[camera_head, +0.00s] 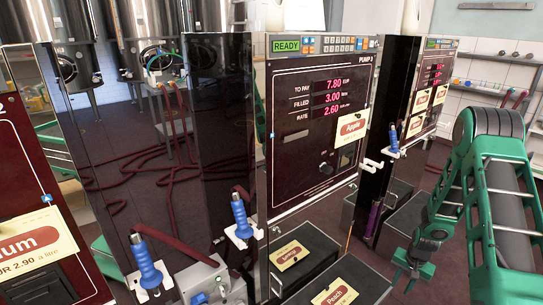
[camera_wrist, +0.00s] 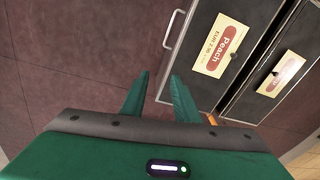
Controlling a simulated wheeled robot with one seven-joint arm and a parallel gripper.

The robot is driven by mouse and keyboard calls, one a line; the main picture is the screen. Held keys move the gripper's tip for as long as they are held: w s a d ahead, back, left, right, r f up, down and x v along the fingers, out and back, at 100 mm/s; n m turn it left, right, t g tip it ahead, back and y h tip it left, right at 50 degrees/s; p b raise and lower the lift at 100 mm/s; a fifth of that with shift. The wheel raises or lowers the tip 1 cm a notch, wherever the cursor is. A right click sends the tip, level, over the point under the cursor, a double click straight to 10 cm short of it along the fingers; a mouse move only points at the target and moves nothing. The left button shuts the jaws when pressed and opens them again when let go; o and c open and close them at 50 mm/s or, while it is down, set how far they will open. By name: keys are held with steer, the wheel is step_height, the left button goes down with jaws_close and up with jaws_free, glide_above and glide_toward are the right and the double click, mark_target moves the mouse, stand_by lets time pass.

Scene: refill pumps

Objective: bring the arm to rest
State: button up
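My green arm is on the right of the head view, bent down and towards the left. My gripper (camera_head: 413,270) hangs low in front of the pumps, near the black boxes on the floor. In the wrist view my gripper (camera_wrist: 160,80) has its two fingers apart, with nothing between them. The floor shows past the fingertips, and a black box with a Peach label (camera_wrist: 222,45) stands just to their right. I see no contact between the fingers and the box.
Pump 3 (camera_head: 318,130) stands centre, its screen showing READY and 3.00 filled. Blue-handled nozzles (camera_head: 147,262) sit in holders on the pump sides. The Peach label (camera_head: 335,293) is on a low black box. Hoses lie on the floor behind. Open floor lies left in the wrist view.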

steer(key=s+r, duration=0.4)
steer(key=r, duration=0.5)
steer(key=s+r+n+h, duration=0.1)
steer(key=s+r, duration=0.2)
steer(key=r, duration=0.6)
steer(key=s+r, duration=0.4)
steer(key=r, duration=0.6)
steer(key=s+a+r, duration=0.2)
steer(key=s+r, duration=0.2)
steer(key=s, duration=0.3)
steer(key=s+a+r, duration=0.2)
steer(key=s+r, duration=0.2)
steer(key=s, duration=0.3)
steer(key=s+a+r+g+y, duration=0.1)
steer(key=s+r, duration=0.3)
steer(key=s, duration=0.4)
steer(key=shift+a+r+n, duration=0.35)
steer(key=shift+a+n, duration=0.05)
steer(key=shift+a, duration=0.5)
steer(key=shift+w+f, duration=0.25)
steer(key=shift+w, duration=0.35)
